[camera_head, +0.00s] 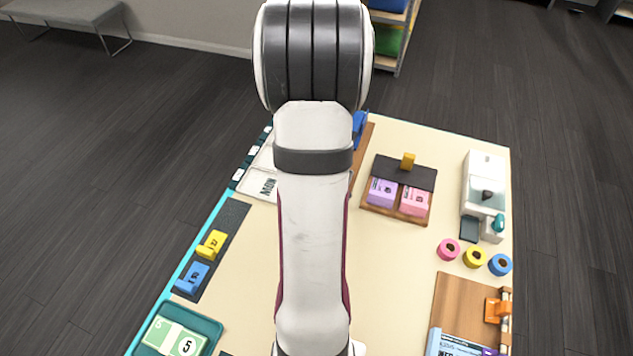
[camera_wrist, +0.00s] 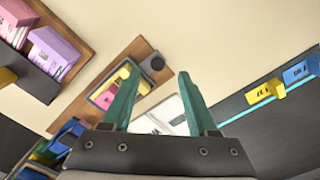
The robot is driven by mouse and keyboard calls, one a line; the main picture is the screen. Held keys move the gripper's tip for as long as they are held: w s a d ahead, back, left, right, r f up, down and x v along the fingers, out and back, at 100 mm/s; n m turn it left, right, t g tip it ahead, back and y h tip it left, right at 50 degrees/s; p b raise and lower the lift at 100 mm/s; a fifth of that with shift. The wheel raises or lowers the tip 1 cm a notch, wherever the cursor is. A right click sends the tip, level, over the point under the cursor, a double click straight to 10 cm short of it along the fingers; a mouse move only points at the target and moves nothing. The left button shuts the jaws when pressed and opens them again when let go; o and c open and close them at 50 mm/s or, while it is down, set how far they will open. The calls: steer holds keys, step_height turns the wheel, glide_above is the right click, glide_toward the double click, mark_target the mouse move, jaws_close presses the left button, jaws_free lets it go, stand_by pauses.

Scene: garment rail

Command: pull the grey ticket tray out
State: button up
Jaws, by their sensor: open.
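In the wrist view a shallow grey tray (camera_wrist: 110,97) with yellow and reddish pieces in it sits on a brown wooden board (camera_wrist: 82,107). A dark grey round knob (camera_wrist: 152,62) is at the board's end, beside the tray. My gripper (camera_wrist: 158,72) is open, with two teal fingers apart and nothing seen between them. The left finger overlaps the tray's near part in the picture, and its tip points toward the knob. I cannot tell whether it touches. In the head view my arm hides the gripper and the tray; only a strip of the board (camera_head: 362,150) shows.
A holder with purple (camera_head: 382,192) and pink (camera_head: 415,201) blocks stands right of my arm. A white machine (camera_head: 484,187) and several tape rolls are farther right. Yellow (camera_head: 211,243) and blue (camera_head: 193,278) blocks lie on a dark strip at left. The table's middle is clear.

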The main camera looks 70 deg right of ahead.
step_height(320, 180, up, 11)
steer(key=shift+w+a, duration=0.1)
stand_by(0.3)
steer(key=w+a+r+n+y, duration=0.15)
steer(key=w+a, duration=0.25)
steer(key=a, duration=0.8)
steer(key=w+a+r+n+h, duration=0.15)
steer(key=w+a, duration=0.25)
steer(key=a, duration=0.7)
steer(key=s+a+y, duration=0.1)
steer(key=s+a, duration=0.5)
steer(key=a, duration=0.4)
steer(key=shift+a+y, duration=0.35)
steer(key=shift+y, duration=0.05)
